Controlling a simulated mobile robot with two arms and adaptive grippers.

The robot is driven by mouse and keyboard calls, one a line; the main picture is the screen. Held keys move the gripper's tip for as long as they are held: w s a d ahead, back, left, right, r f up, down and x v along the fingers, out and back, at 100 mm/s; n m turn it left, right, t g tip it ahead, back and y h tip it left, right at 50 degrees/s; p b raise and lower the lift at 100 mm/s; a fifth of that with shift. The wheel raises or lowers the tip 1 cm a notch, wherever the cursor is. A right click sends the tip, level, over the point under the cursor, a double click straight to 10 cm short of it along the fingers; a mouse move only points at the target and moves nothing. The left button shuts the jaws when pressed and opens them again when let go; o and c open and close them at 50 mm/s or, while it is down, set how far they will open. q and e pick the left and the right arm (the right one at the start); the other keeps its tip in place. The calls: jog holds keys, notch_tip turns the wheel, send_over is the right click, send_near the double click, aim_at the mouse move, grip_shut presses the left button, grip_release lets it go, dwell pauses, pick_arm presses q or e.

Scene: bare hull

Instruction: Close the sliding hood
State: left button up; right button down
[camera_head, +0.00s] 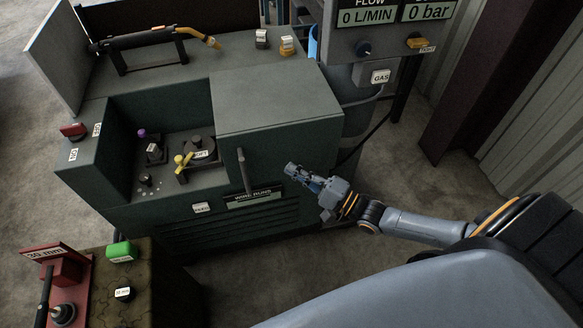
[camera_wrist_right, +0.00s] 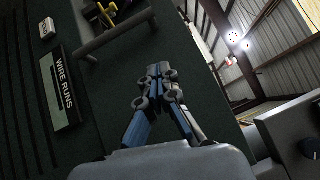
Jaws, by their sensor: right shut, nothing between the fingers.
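The sliding hood (camera_head: 275,98) is a grey-topped, dark green cover on the right part of a green cabinet (camera_head: 130,215). To its left the compartment is open, showing a spool knob (camera_head: 198,145), a yellow lever (camera_head: 182,162) and a purple-topped knob (camera_head: 142,134). An upright bar handle (camera_head: 245,172) stands on the hood's front; it also shows in the right wrist view (camera_wrist_right: 118,36). My right gripper (camera_head: 290,168) is shut and empty, right of the handle and apart from it, near the hood's front right corner. It also shows in the right wrist view (camera_wrist_right: 158,70). My left gripper is out of view.
A gas panel (camera_head: 370,40) stands behind right, with a hose (camera_head: 360,145) below it. A torch (camera_head: 150,40) lies on a rack on the cabinet top. A bench with a red tool (camera_head: 62,270) and green block (camera_head: 122,251) is at front left. Floor is clear right of the cabinet.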

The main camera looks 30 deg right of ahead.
aim_at(243, 151)
jog(key=x, duration=0.7)
jog(key=shift+w+a+r+p, duration=0.15)
jog(key=shift+w+a+p, duration=0.05)
jog(key=shift+w+p, duration=0.15)
jog(key=shift+w+a+r+p, duration=0.15)
jog(key=shift+a+p, duration=0.35)
jog(key=shift+a, duration=0.7)
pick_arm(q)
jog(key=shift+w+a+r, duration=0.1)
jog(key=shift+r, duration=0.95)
pick_arm(e)
jog(key=shift+a, duration=0.6)
